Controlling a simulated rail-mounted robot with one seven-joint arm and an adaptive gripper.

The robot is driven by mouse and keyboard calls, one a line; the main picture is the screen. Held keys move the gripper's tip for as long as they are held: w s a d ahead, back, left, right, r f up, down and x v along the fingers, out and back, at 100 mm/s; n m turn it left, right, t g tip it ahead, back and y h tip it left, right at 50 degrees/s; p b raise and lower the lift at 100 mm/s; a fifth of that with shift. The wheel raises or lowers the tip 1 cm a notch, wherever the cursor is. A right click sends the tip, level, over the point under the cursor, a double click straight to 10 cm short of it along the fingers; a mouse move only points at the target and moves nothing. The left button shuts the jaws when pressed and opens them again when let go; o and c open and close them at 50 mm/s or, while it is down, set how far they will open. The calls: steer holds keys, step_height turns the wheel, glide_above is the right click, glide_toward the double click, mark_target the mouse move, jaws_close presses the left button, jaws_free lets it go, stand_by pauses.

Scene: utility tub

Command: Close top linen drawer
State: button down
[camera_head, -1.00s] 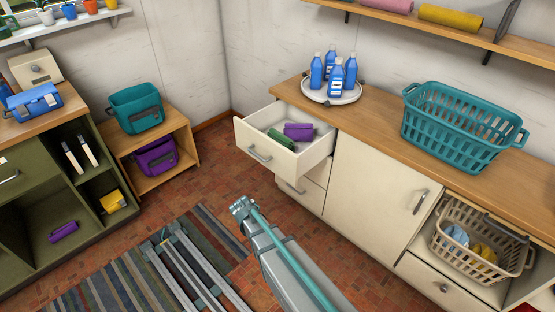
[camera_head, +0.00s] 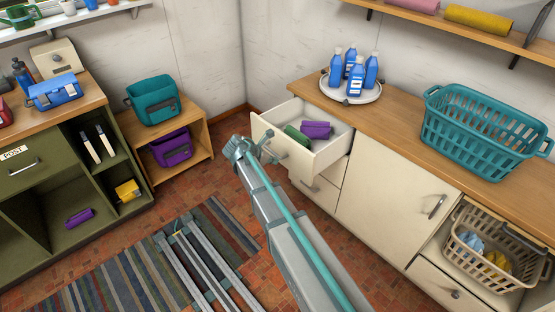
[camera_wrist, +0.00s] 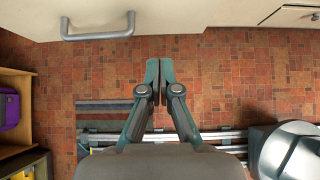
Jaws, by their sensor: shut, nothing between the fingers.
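The top linen drawer (camera_head: 329,154) is cream and stands pulled out from the cabinet under the wooden counter. A purple bundle (camera_head: 316,130) and a green item (camera_head: 295,134) lie inside it. Its front and grey bar handle (camera_wrist: 98,30) show at the top left of the wrist view. My gripper (camera_wrist: 159,65) is shut and empty, its fingertips close to the drawer front's edge and right of the handle. In the head view my gripper (camera_head: 266,147) is in front of the drawer and partly hides its front; contact cannot be told.
Blue bottles stand on a white round tray (camera_head: 352,93) on the counter above. A teal basket (camera_head: 480,130) is farther right. A closed cupboard door (camera_head: 390,180) is right of the drawer. A wooden shelf unit (camera_head: 195,140) stands left, with brick floor between.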

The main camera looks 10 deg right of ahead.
mark_target(295, 161)
steer(key=x, duration=0.3)
steer(key=d+r+p+x, duration=0.1)
steer(key=x, duration=0.3)
steer(key=p+x, duration=0.1)
steer(key=x, duration=0.2)
steer(key=shift+w+d+r, duration=0.1)
steer(key=shift+w+d, duration=0.2)
steer(key=shift+w, duration=0.15)
steer(key=shift+w+d+p, duration=0.25)
steer(key=shift+d+p, duration=0.1)
steer(key=shift+d, duration=0.15)
